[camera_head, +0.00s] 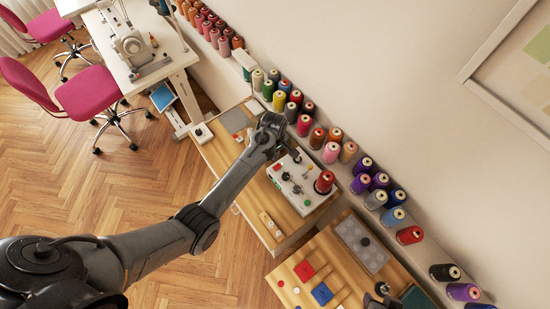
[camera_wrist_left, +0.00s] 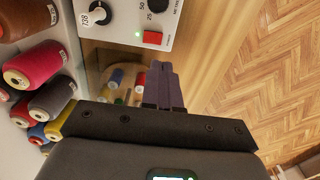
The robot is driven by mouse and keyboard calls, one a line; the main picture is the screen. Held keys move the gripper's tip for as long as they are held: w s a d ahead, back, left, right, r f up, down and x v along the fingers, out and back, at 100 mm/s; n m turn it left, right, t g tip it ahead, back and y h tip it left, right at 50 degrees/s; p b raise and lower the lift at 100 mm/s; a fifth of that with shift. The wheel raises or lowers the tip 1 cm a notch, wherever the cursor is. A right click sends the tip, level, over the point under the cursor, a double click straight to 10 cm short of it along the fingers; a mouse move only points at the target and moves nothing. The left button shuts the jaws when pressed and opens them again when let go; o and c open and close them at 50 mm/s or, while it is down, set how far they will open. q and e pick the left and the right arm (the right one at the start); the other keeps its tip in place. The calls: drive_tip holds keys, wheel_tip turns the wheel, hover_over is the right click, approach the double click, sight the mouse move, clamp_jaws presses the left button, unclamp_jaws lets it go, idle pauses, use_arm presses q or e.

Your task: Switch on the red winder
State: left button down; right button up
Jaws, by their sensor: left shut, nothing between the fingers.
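A white winder box (camera_head: 303,193) with a red spool (camera_head: 325,181) on it stands on the wooden table, partly behind my left gripper. In the left wrist view a white control panel (camera_wrist_left: 120,18) shows dials, a red switch (camera_wrist_left: 154,37) and a small green light beside it. I cannot tell for sure that this panel belongs to that box. My left gripper (camera_head: 275,123) is over the table at the box's far end. In the wrist view its shut, empty fingers (camera_wrist_left: 163,68) point at the panel just below the red switch; contact is unclear.
Several thread spools (camera_head: 331,153) line a wall ledge behind the table. A second wooden table (camera_head: 330,252) with coloured squares is at the lower right. A sewing machine (camera_head: 133,50) and pink chairs (camera_head: 88,92) are at the upper left.

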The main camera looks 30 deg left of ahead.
use_arm(q)
drive_tip(key=shift+s+r, duration=0.15)
drive_tip(key=shift+r, duration=1.75)
